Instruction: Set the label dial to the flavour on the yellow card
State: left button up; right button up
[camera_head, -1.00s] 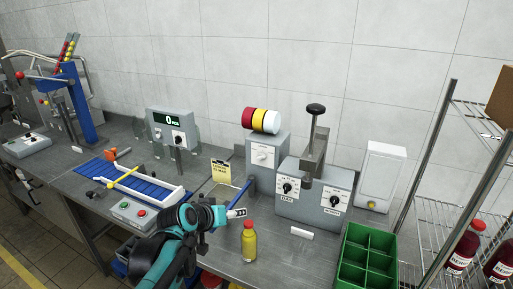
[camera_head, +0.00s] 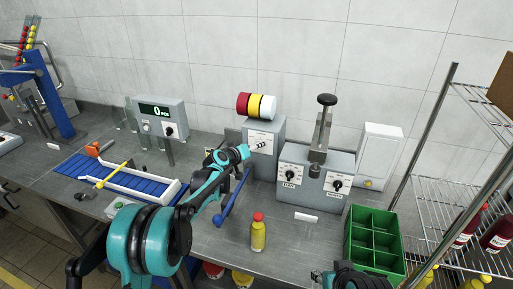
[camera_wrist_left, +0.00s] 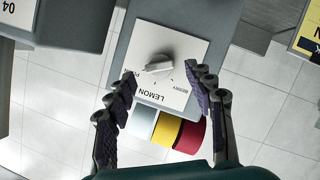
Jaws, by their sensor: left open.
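The knob's grip lies nearly crosswise; I cannot tell which end points. The dial's grey housing (camera_head: 278,129) carries red, yellow and white rolls (camera_head: 256,106). My left gripper (camera_wrist_left: 163,79) is open, its fingers apart on either side of the plate, with nothing between them. In the head view it (camera_head: 258,146) covers the dial. A yellow card (camera_wrist_left: 308,40) is cut off at the wrist view's edge; its word is unreadable.
A grey two-dial machine (camera_head: 314,172) with a lever stands right of the dial housing. A yellow bottle (camera_head: 258,233) and a green crate (camera_head: 371,217) stand nearer the front. A display box (camera_head: 158,116) is at left. Part of my right arm shows at the bottom.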

pick_arm(q)
jog(key=shift+x, duration=1.1)
jog(key=shift+c, duration=0.2)
jog(key=c, duration=1.1)
